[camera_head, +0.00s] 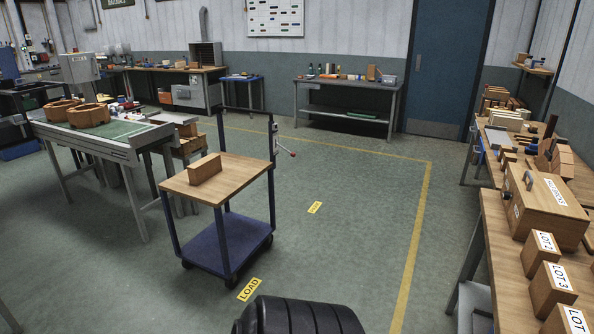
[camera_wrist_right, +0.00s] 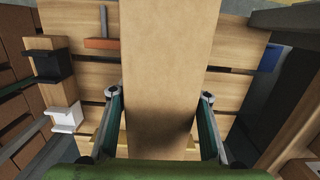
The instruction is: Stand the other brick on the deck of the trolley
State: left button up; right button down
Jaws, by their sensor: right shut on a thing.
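The trolley stands left of centre in the head view, with a wooden deck (camera_head: 240,171) on top and a dark blue lower shelf (camera_head: 228,244). One wooden brick (camera_head: 205,168) rests on the deck, toward its left side. In the right wrist view, my right gripper (camera_wrist_right: 160,97) is shut on another wooden brick (camera_wrist_right: 168,60), with one finger on each side of it. That brick fills the middle of the view and hides part of what lies behind it. I cannot make out the right gripper in the head view. My left gripper is in neither view.
The deck right of the standing brick is clear. A workbench (camera_head: 117,141) with wooden rings stands close behind the trolley's left. Floor labelled LOAD (camera_head: 249,289) lies in front. The right bench holds a large wooden box (camera_head: 545,205) and LOT blocks (camera_head: 540,254).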

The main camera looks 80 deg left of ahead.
aim_at(223, 182)
jog(key=k, duration=0.4)
jog(key=k+u, duration=0.2)
jog(key=k, duration=0.2)
jog(key=k+j+u, duration=0.25)
jog(key=k, duration=0.15)
jog(key=l+u, duration=0.1)
jog(key=u, duration=2.45)
jog(key=i+u, duration=0.1)
jog(key=u, duration=0.65)
jog(key=i+l+u, duration=0.1)
jog(key=u, duration=0.25)
jog(key=i+l, duration=1.15)
jog(key=i, duration=0.65)
jog(key=i+l, duration=0.1)
jog(key=i, duration=1.9)
jog(key=j+u, duration=0.05)
jog(key=j, duration=0.05)
